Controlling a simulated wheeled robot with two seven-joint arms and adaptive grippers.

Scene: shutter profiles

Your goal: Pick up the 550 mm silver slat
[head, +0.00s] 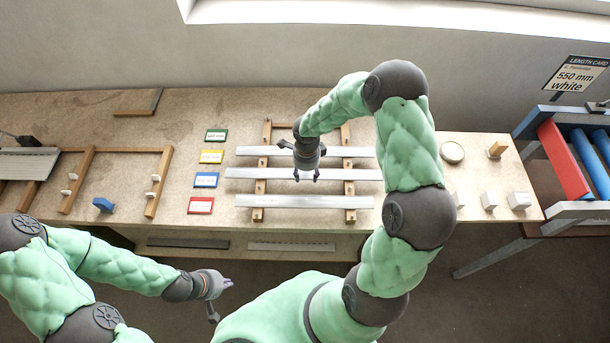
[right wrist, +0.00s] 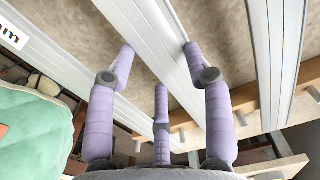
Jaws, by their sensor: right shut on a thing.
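Three long pale slats lie across a wooden rack on the bench: a far slat (head: 350,151), a middle slat (head: 350,174) and a near slat (head: 290,201). The middle one looks slightly the longest; I cannot read which is 550 mm. My right gripper (head: 306,176) is at the middle slat. In the right wrist view, its fingers (right wrist: 158,48) are shut on the long edges of this slat (right wrist: 150,35), which still appears at rack level. My left gripper (head: 228,284) hangs in front of the bench, away from the slats; its jaw opening is too small to judge.
Green, yellow, blue and red cards (head: 201,205) lie left of the rack (head: 266,132). Another wooden frame (head: 155,195) stands further left. A length card (head: 580,75) reads "550 mm white" above a roller table (head: 590,150) at right. Small white blocks (head: 489,201) sit nearby.

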